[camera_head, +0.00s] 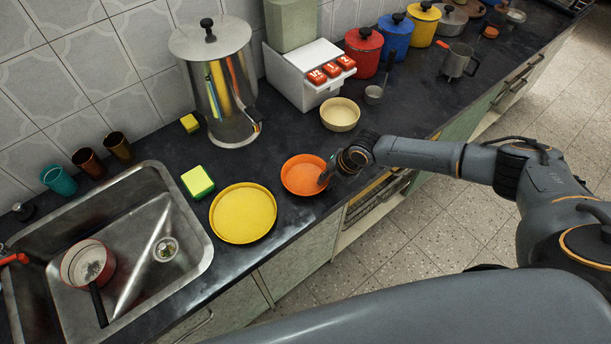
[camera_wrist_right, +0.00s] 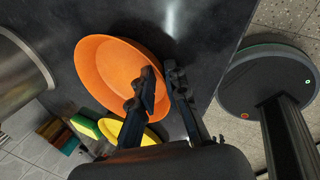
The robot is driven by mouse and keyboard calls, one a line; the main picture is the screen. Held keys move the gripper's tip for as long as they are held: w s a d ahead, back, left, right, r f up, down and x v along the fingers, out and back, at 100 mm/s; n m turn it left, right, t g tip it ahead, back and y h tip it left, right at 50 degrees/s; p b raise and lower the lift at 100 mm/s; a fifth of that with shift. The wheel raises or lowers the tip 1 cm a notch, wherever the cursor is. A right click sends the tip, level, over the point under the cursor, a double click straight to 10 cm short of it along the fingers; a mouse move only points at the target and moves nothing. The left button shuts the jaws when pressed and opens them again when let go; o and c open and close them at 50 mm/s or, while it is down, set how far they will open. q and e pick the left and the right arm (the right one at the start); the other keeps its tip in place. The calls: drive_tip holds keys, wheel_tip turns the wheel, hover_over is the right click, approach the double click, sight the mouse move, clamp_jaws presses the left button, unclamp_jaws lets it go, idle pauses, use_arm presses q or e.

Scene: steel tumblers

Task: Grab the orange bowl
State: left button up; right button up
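The orange bowl (camera_head: 302,173) stands on the dark counter, right of the yellow plate. In the right wrist view the bowl (camera_wrist_right: 105,68) fills the upper middle. My right gripper (camera_head: 328,172) is at the bowl's right rim. In the wrist view the right gripper (camera_wrist_right: 161,72) has one finger over the inside of the bowl and the other just outside the rim. A gap shows between the fingers, so it looks open around the rim. Whether a finger touches the bowl is unclear. My left gripper is not in view.
A yellow plate (camera_head: 243,213) lies left of the bowl, and a cream bowl (camera_head: 340,114) stands behind it. A steel pot (camera_head: 216,85), a green and yellow sponge (camera_head: 197,182) and a sink (camera_head: 150,279) are further left. The counter's front edge is close to the bowl.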

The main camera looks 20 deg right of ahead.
clamp_jaws()
idle(0.3)
